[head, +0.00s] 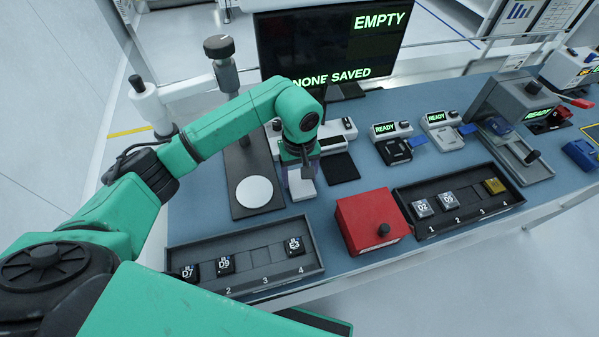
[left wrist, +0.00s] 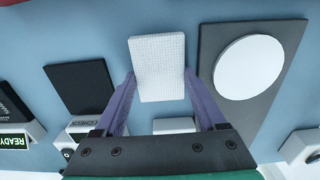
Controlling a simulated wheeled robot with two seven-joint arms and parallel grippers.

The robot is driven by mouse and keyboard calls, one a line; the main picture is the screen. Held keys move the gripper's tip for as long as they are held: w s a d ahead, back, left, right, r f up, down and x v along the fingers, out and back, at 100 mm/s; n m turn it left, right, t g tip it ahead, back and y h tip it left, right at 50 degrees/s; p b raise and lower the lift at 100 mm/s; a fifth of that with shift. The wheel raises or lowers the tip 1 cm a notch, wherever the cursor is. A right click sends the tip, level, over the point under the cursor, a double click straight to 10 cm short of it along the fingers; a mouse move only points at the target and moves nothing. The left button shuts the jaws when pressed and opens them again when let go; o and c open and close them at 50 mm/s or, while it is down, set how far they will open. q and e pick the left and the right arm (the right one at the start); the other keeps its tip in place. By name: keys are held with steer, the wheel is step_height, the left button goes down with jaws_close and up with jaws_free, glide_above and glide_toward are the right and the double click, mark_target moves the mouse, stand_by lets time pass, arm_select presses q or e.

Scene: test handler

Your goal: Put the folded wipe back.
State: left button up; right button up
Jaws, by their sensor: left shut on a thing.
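My left gripper (head: 301,166) is shut on the folded wipe (head: 303,189), a small white pad with a fine grid texture. In the left wrist view the wipe (left wrist: 157,62) sits between the two purple fingers of the left gripper (left wrist: 159,76). It is over the blue bench top, between the white disc plate and a black pad; whether it touches the bench I cannot tell. My right gripper is not in view.
A dark stand with a white disc (head: 254,191) is left of the wipe. The black pad (head: 340,168) is right of it. A slotted tray (head: 246,258) with dark pieces, a red box (head: 371,222) and another tray (head: 458,200) line the front. A monitor (head: 331,45) stands behind.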

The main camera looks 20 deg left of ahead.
mark_target(299, 180)
arm_select(q)
steer(key=shift+f, duration=0.25)
steer(key=shift+f+b, duration=0.2)
steer(key=shift+b, duration=0.1)
steer(key=o, duration=0.9)
steer(key=shift+r, duration=0.2)
step_height(299, 180, up, 12)
steer(key=b, duration=0.3)
steer(key=shift+b, duration=0.3)
